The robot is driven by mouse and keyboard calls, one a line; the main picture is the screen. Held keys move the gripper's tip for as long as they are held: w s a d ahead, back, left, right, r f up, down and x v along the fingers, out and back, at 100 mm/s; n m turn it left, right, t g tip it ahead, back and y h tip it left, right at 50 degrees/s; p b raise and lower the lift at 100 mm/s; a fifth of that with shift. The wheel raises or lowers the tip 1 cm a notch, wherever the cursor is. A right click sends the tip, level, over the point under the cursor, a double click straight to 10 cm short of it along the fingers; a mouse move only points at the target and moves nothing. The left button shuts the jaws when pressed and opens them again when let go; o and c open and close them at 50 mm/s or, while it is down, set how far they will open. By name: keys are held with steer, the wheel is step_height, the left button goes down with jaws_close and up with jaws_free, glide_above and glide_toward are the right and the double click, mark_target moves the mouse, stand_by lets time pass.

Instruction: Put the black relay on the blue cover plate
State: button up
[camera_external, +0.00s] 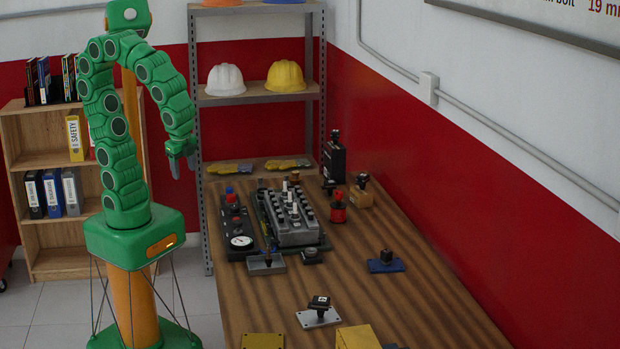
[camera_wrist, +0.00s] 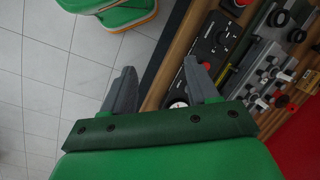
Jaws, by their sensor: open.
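The blue cover plate (camera_external: 376,267) lies flat on the right part of the wooden table. A small dark block (camera_external: 386,255) stands on it; I cannot tell whether this is a relay or the plate's own knob. A black part with a pale mark, possibly the black relay (camera_external: 320,302), sits tilted on a silver plate nearer the front. My gripper (camera_external: 182,166) hangs high, left of the table's far end, away from both. In the wrist view my gripper (camera_wrist: 160,67) has its fingers apart with nothing between them. Neither plate is identifiable in the wrist view.
A grey engine block (camera_external: 293,222) and a black gauge panel (camera_external: 238,240) fill the table's far left. Yellow pieces (camera_external: 262,341) lie in front. The table's middle is clear.

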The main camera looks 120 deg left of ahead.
steer(key=s+d+f+n+h, duration=0.1)
steer(key=s+d+h, duration=0.1)
steer(key=s+d, duration=0.4)
steer(key=shift+s+n, duration=0.3)
steer(key=shift+s, duration=0.75)
